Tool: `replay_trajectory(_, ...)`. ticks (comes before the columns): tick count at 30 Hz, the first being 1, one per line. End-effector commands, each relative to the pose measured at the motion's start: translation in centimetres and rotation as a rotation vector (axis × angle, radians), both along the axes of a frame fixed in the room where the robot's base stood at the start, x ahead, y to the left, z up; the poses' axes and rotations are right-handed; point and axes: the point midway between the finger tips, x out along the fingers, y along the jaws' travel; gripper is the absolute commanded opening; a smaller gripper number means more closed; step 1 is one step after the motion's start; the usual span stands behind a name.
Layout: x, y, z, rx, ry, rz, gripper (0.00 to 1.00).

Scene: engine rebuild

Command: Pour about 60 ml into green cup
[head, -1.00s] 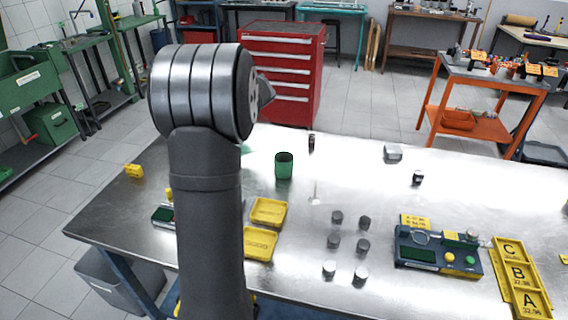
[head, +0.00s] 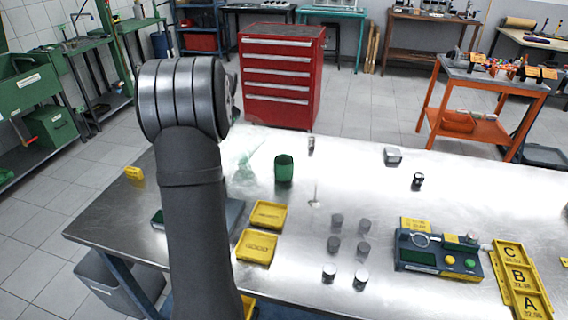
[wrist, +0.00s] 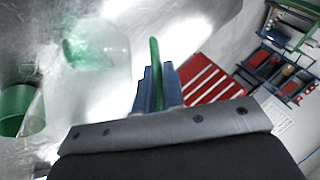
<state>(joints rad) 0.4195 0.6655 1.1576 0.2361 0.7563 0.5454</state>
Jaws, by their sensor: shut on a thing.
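The green cup (head: 284,170) stands upright on the metal table, right of my arm. It also shows at the left edge of the wrist view (wrist: 18,112). My gripper (wrist: 157,82), with blue fingers, is shut on an upright green strip that looks like a handle. A clear see-through vessel (wrist: 112,45) with a green patch is beside the fingers; whether the patch is liquid or part of the vessel I cannot tell. In the head view the vessel (head: 240,165) is faint, left of the cup and apart from it. My arm hides the gripper there.
Two yellow trays (head: 268,214) lie in front of the cup. Several small dark cylinders (head: 336,221) stand to their right. A blue device (head: 438,254) and yellow lettered trays (head: 517,270) are at the right. The table around the cup is mostly clear.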

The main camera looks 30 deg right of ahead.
Motion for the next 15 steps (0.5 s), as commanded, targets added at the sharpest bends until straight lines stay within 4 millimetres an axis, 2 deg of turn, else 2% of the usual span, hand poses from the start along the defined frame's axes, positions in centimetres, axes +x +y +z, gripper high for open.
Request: replay_trajectory(15, 2.6, 1.9, -2.9, -0.170, 0.231, 0.000, 0.00)
